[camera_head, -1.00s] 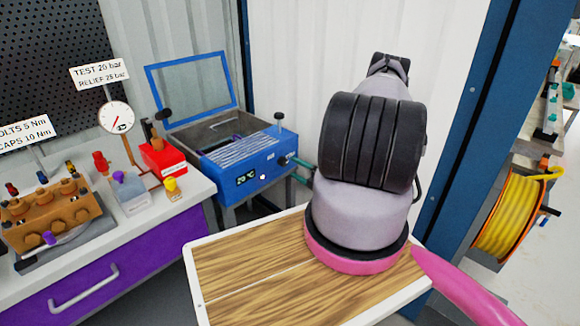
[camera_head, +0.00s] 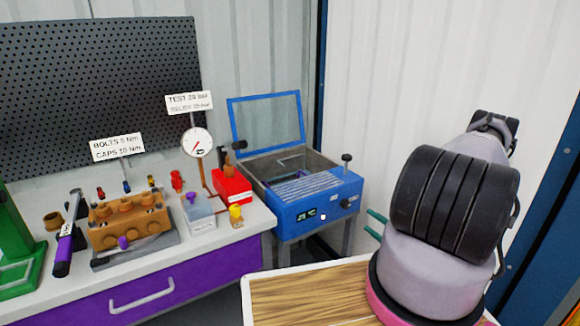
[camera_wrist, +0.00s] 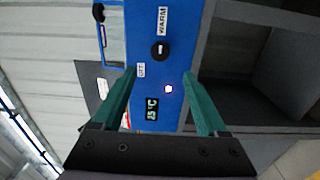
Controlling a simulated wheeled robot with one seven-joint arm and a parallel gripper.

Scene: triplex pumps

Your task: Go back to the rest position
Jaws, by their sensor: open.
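My gripper (camera_head: 374,224) shows only its teal fingertips in the camera_head view, poking out left of my arm. The rest of it is hidden behind my arm. In the wrist view its two teal fingers (camera_wrist: 157,82) are spread apart with nothing between them. They point at the front of a blue heated box (camera_head: 318,210), which also shows in the wrist view (camera_wrist: 150,60) with its display and knob. In the camera_head view, the fingertips appear a little right of and below this box, with a visible gap.
A bench with a purple drawer (camera_head: 185,283) carries a brown pump block (camera_head: 128,222), a pressure gauge (camera_head: 196,142), a red box (camera_head: 232,184) and a green press (camera_head: 15,240). The blue box's lid (camera_head: 266,122) is raised. A blue post (camera_head: 555,190) stands at right.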

